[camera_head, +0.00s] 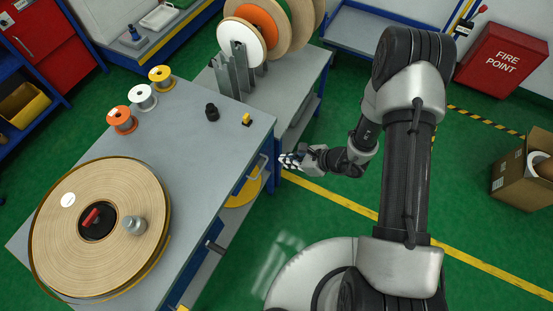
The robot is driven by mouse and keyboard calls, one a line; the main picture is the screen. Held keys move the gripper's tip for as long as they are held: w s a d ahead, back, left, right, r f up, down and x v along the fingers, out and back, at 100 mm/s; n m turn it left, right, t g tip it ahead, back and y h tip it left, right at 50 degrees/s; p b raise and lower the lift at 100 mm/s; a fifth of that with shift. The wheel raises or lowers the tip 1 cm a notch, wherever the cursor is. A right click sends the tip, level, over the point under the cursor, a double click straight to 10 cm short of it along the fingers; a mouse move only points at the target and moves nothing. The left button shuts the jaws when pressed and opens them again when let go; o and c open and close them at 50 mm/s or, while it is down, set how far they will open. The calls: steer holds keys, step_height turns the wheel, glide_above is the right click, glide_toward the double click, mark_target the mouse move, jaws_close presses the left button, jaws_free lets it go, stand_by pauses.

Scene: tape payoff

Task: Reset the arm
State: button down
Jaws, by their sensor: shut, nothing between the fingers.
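My arm rises on the right side of the head view and folds back down toward the bench. My gripper (290,161) is at the right edge of the grey workbench (205,165). It is small in the picture, points left, and looks shut and empty. A large tan tape reel (140,250) lies flat on the near left of the bench. It has a dark hub with a red handle (91,217) and a grey metal weight (134,225) on top.
Several small spools, including a yellow one (161,77), stand along the bench's far left. A black knob (212,112) and a small yellow item (247,120) are near its right corner. Large spools (262,27) stand behind. A red fire box (502,60) and cardboard carton (524,179) are right. Green floor is open between.

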steer(key=shift+p+v, duration=0.3)
steer(key=shift+v, duration=1.5)
steer(key=s+a+r+n+g, duration=0.15)
steer(key=r+n, duration=0.45)
steer(key=r, duration=0.6)
steer(key=s+a+r+n+g, duration=0.1)
steer(key=s+r+n, duration=0.3)
steer(key=r, duration=0.8)
steer(key=s+d+r+n+t+h, duration=0.3)
steer(key=s+d+r+n+h, duration=0.5)
steer(key=s+d+r+n, duration=0.4)
step_height(320, 180, up, 2)
steer(key=s+d, duration=0.2)
steer(key=shift+d+h, duration=0.25)
steer(key=shift+h, duration=0.15)
steer(key=shift+r+t, duration=0.15)
steer(key=shift+t, duration=0.1)
